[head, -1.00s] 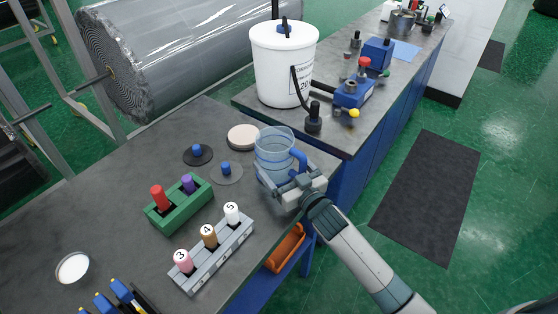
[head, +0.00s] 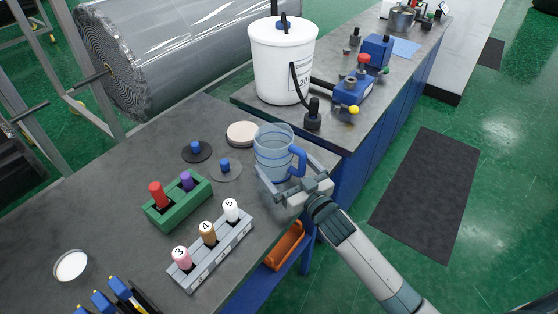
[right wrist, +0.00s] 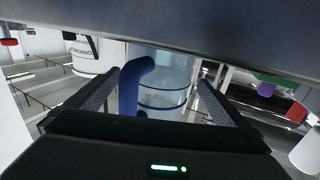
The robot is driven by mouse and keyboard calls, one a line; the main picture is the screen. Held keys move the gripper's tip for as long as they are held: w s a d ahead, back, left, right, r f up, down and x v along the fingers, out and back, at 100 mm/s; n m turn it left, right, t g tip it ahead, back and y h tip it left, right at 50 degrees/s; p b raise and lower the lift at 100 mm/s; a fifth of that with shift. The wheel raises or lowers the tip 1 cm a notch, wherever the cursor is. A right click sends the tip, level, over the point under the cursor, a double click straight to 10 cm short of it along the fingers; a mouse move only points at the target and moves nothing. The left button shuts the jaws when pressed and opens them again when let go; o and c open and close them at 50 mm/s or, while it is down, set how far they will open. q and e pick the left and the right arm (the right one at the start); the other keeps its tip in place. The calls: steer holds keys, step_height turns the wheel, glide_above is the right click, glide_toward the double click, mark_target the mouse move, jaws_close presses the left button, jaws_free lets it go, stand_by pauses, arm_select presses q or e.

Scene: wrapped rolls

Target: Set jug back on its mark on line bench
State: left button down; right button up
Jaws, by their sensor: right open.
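The clear jug (head: 272,148) with a blue handle stands upright on the line bench (head: 120,160), near its right edge. My right gripper (head: 284,168) is open, low beside the jug, with one finger on each side of its lower part. In the right wrist view, the jug (right wrist: 165,80) and its blue handle (right wrist: 130,85) show between the two spread fingers (right wrist: 158,95). I cannot tell whether a finger touches the jug. No mark shows around the jug; its base is partly hidden by the gripper. My left gripper is not in view.
Left of the jug are a beige disc (head: 242,133) and two flat discs with blue knobs (head: 197,153) (head: 225,170). A green block (head: 178,207) and a grey numbered rack (head: 212,258) stand nearer. A white bucket (head: 280,65) stands behind.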

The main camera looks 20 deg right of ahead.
steer(key=b+v, duration=0.2)
steer(key=v, duration=0.6)
steer(key=shift+s, duration=0.15)
steer(key=shift+s+d+r, duration=0.15)
steer(key=shift+s, duration=0.4)
